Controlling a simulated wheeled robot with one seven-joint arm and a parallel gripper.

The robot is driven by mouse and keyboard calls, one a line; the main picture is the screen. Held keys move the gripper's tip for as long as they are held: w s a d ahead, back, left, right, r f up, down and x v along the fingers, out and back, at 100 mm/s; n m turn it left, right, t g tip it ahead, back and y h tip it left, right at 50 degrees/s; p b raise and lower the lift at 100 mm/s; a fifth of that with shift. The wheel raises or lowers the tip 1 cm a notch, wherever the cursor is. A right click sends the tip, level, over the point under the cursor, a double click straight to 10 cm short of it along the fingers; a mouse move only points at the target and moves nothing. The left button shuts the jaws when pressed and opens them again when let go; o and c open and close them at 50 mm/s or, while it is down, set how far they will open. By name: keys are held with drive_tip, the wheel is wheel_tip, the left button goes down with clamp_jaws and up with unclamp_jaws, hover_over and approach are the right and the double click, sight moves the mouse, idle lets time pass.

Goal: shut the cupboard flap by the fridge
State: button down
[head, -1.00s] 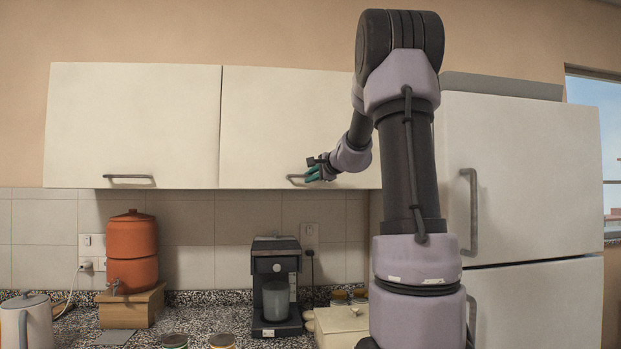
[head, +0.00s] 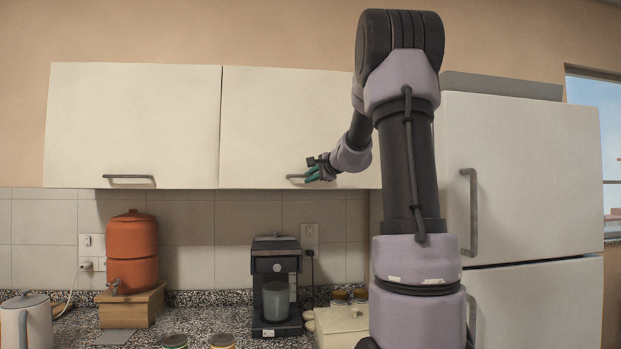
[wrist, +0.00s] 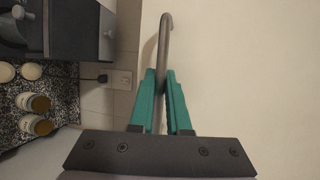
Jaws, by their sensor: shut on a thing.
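The cupboard flap by the fridge (head: 285,120) is a cream panel on the right half of the wall cupboard. It looks shut, about in line with the flap to its left. Its grey bar handle (head: 297,177) is at the lower edge. My gripper (head: 313,174) is at the right end of this handle. In the wrist view my gripper's teal fingers (wrist: 161,85) are closed around the handle bar (wrist: 163,40), with the flap's pale face (wrist: 250,70) beside them. My arm hides the flap's right part in the head view.
The white fridge (head: 530,180) stands at the right. The left flap (head: 130,120) is shut. Below, the counter holds an orange water dispenser (head: 132,255), a coffee maker (head: 276,285) and several jars.

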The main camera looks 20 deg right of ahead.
drive_tip(key=w, duration=0.1)
drive_tip(key=w+d, duration=0.1)
drive_tip(key=w, duration=0.1)
drive_tip(key=shift+f, duration=0.15)
drive_tip(key=c, duration=1.2)
unclamp_jaws()
drive_tip(key=shift+o, duration=0.2)
drive_tip(key=shift+s, duration=0.2)
drive_tip(key=v, duration=1)
drive_tip(key=shift+s, duration=0.3)
